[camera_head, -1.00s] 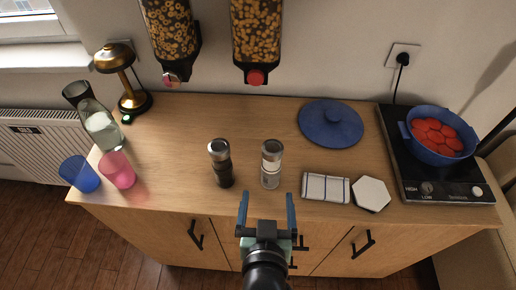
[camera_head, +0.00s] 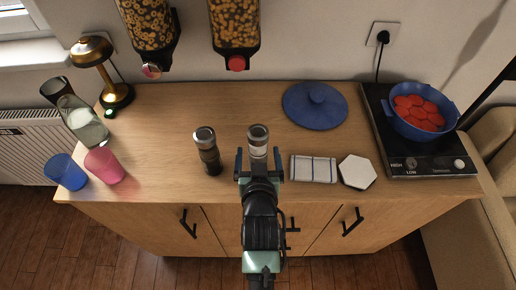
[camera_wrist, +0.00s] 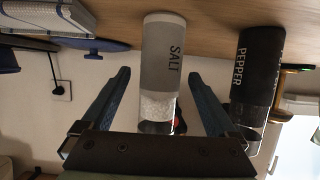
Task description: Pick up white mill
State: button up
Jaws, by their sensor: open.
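The white mill (camera_head: 258,140) stands upright on the wooden counter, with a metal top. In the wrist view the white mill (camera_wrist: 161,75) is labelled SALT and appears upside down, between the two blue fingers of my gripper (camera_wrist: 160,105). My gripper (camera_head: 259,165) is open at the front side of the mill in the head view. Its arm hides the mill's lower part there. I cannot tell whether the fingers touch it. A black mill (camera_head: 208,152) stands just to the left; the wrist view shows its PEPPER label (camera_wrist: 254,75).
A folded cloth (camera_head: 314,169) and a white hexagonal tile (camera_head: 357,172) lie close on the right. A blue lid (camera_head: 315,106) lies behind. A hob (camera_head: 433,160) with a blue pot (camera_head: 401,126) is far right. Pink (camera_head: 104,166) and blue (camera_head: 66,172) cups stand left.

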jog(key=shift+w+f, duration=0.25)
jog(key=shift+w, duration=0.3)
jog(key=shift+r, duration=0.1)
grip_shut()
